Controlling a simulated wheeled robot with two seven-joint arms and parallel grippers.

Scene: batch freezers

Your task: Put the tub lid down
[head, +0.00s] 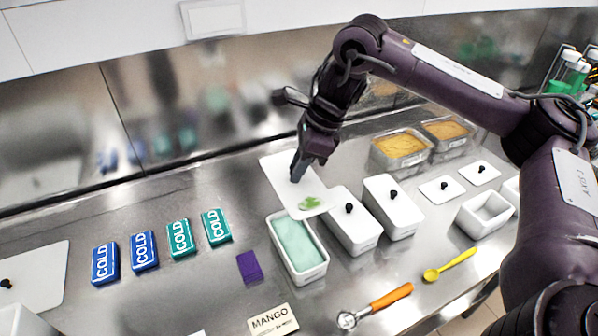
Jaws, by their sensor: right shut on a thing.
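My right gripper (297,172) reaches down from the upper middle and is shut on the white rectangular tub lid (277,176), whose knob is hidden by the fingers. The lid is just behind an open white tub (312,273) of pale mint-green contents. A green patch (309,203) shows at the lid's near right corner, close to the tub's far end. I cannot tell whether the lid touches the counter or hangs just above it. My left gripper is not in view.
Lidded white tubs (353,228) stand right of the open tub. Blue and teal COLD packs (143,251) and a purple block (249,267) lie left. An orange-handled scoop (389,298), a yellow spoon (449,265) and a MANGO card (272,321) lie in front. Steel counter behind the packs is clear.

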